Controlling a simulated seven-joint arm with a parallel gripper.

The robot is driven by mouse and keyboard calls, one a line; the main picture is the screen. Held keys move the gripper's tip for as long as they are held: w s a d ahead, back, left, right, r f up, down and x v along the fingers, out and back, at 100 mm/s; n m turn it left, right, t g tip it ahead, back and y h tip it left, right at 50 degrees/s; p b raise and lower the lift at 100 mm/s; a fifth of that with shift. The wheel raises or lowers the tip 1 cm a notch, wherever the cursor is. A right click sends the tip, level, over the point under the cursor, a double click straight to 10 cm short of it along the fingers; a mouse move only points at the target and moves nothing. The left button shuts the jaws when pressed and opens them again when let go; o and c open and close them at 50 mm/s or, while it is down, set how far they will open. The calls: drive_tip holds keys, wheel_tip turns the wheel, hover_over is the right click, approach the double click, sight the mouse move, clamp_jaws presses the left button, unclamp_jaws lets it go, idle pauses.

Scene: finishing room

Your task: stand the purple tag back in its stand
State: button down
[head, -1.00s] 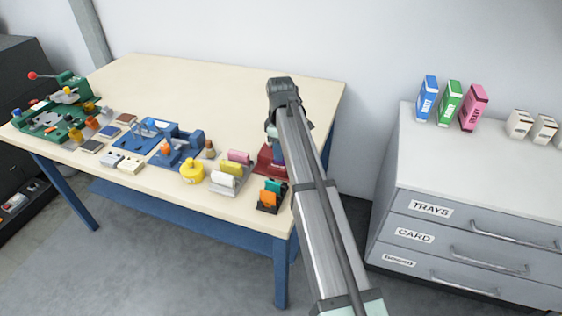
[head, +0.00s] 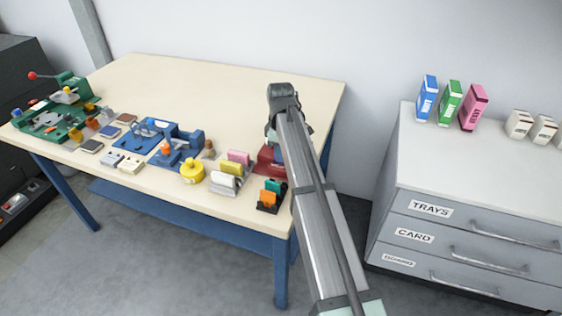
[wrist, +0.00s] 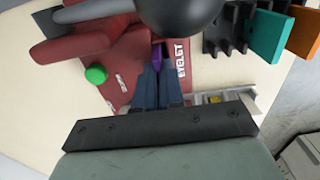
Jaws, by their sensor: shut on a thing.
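My gripper (wrist: 157,76) is shut on the purple tag (wrist: 157,58), which shows as a narrow purple strip at the fingertips in the wrist view. The tag is over the red base of the eyelet machine, and part of it is hidden by a dark round knob. The dark slotted stand (wrist: 228,28) is to the right of the tag and apart from it. The stand holds a teal tag (wrist: 266,36) and an orange tag (wrist: 306,34). In the head view the stand (head: 265,208) is near the table's front right corner; my arm hides my gripper there.
The red eyelet machine (wrist: 85,50) with a green button (wrist: 96,74) lies under and beside my gripper. Pink, yellow and white rolls (head: 230,168) stand left of the stand. The table's back half (head: 200,85) is clear.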

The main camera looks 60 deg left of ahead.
drive_tip(key=shift+r, duration=0.1)
drive_tip(key=shift+r, duration=3.7)
drive_tip(key=s+d+f, duration=0.1)
drive_tip(key=s+d, duration=0.4)
drive_tip(key=d, duration=0.2)
drive_tip(key=shift+w+f, duration=0.15)
drive_tip(key=shift+f, duration=1.3)
drive_tip(key=shift+w+f, duration=0.15)
drive_tip(key=shift+f, duration=1.25)
drive_tip(key=shift+f, duration=0.6)
drive_tip(key=c, duration=1.5)
unclamp_jaws()
drive_tip(key=shift+c, duration=0.2)
